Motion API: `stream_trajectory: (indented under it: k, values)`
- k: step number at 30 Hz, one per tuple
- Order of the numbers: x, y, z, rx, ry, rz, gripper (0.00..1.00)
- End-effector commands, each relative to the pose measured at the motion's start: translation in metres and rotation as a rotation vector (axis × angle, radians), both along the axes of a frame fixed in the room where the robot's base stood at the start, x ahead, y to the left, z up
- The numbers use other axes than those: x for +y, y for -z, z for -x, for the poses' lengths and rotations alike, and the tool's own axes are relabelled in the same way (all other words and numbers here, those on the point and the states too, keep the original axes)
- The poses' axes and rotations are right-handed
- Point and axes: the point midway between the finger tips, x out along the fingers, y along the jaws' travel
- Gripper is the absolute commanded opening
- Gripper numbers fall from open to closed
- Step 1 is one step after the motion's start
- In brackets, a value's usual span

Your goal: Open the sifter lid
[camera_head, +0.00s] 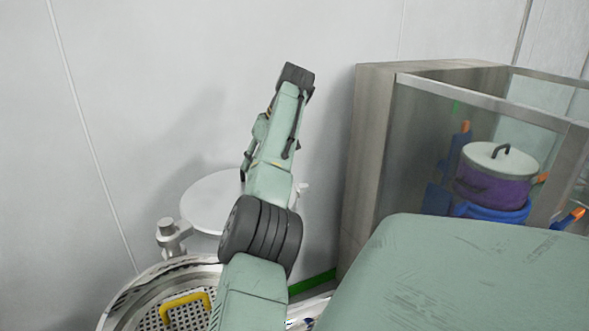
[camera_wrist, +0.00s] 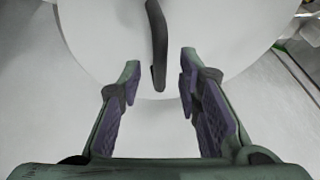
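A white round plate, which I take as the sifter lid (camera_head: 207,203), shows in the head view behind my arm, near a metal post. Below it is the sifter's round metal body (camera_head: 122,308), with a perforated plate and a yellow handle (camera_head: 177,303) inside its rim. In the wrist view the white plate (camera_wrist: 95,35) fills the top, with a dark curved handle (camera_wrist: 157,50) on it. My gripper (camera_wrist: 160,66) is open. The handle's end lies between its fingertips in the picture, with visible gaps on both sides. My arm hides part of the lid in the head view.
A metal post (camera_head: 170,238) stands at the sifter's rim beside the lid. To the right is a glass-fronted cabinet (camera_head: 372,150) holding a purple pot (camera_head: 490,190) with a white lid, on a blue support. A plain white wall (camera_head: 180,70) is behind.

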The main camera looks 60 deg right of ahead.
Motion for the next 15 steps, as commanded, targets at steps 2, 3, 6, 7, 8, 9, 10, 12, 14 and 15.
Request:
stream_trajectory:
  k: [2, 3, 6, 7, 8, 9, 10, 12, 14, 15]
  values:
    - [-0.001, -0.005, 0.004, -0.004, -0.002, 0.003, 0.31]
    - [-0.002, -0.006, 0.007, -0.007, -0.002, 0.005, 0.31]
    - [-0.005, -0.006, 0.018, -0.007, -0.002, 0.005, 0.31]
    - [-0.005, -0.006, 0.021, -0.006, -0.001, 0.005, 0.31]
    - [-0.006, -0.005, 0.025, -0.006, 0.0, 0.002, 0.31]
    - [-0.006, -0.003, 0.03, -0.005, 0.002, -0.002, 0.31]
    - [-0.007, -0.006, 0.032, -0.008, 0.002, 0.002, 0.31]
    - [-0.01, -0.008, 0.037, -0.009, 0.003, 0.007, 0.31]
    - [-0.011, -0.008, 0.042, -0.01, 0.003, 0.01, 0.31]
    - [-0.011, -0.008, 0.045, -0.01, 0.003, 0.009, 0.31]
